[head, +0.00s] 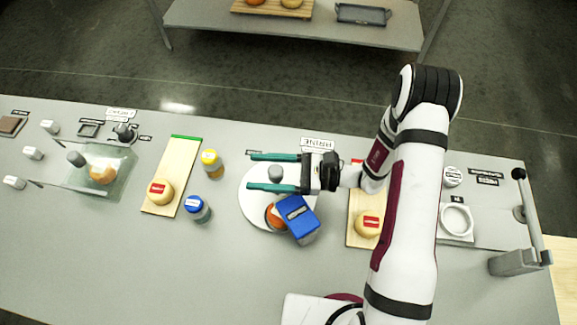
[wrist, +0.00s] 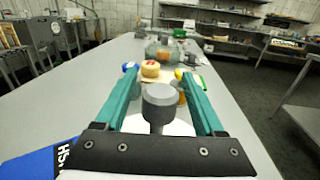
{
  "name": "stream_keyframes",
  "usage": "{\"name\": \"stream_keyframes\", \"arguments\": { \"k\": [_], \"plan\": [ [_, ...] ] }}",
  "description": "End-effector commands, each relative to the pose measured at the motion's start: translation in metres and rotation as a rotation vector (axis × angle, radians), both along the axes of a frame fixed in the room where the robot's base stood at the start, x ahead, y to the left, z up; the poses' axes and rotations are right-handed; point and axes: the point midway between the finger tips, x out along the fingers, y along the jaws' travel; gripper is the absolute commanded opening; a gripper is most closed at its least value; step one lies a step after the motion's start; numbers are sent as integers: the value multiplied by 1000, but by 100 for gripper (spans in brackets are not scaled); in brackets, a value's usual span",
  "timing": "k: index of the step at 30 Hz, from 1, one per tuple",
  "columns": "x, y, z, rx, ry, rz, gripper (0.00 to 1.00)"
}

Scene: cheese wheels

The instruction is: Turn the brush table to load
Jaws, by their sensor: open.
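The brush table is a round white disc (head: 252,207) on the bench, with an upright grey knob (head: 275,172) on its far part. An orange cheese wheel (head: 272,216) sits on its near side, partly hidden by a blue block with a white label (head: 298,217). My gripper (head: 251,171) is open and reaches in from the right, one green finger on each side of the knob. In the wrist view the knob (wrist: 160,103) stands between the spread fingers, with gaps on both sides. The blue block also shows at the lower left (wrist: 30,165).
A board with a green end (head: 180,165) holds a yellow cheese wheel (head: 160,191). Blue-capped (head: 195,207) and yellow-capped (head: 211,162) jars stand between it and the disc. Another cheese (head: 367,225) is on a right-hand board. A glassy tank (head: 108,165) is far left.

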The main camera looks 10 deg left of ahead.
Motion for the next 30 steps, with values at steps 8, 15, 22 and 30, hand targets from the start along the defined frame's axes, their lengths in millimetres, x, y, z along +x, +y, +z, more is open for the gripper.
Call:
{"name": "stream_keyframes", "arguments": {
  "k": [8, 15, 22, 30],
  "plan": [
    [5, -36, 0, 0, 0, -7, 71],
    [11, -108, 0, -1, -1, -6, 71],
    [15, -151, 0, 0, 0, -2, 71],
    [15, -158, 0, 0, 1, 1, 71]
  ]
}}
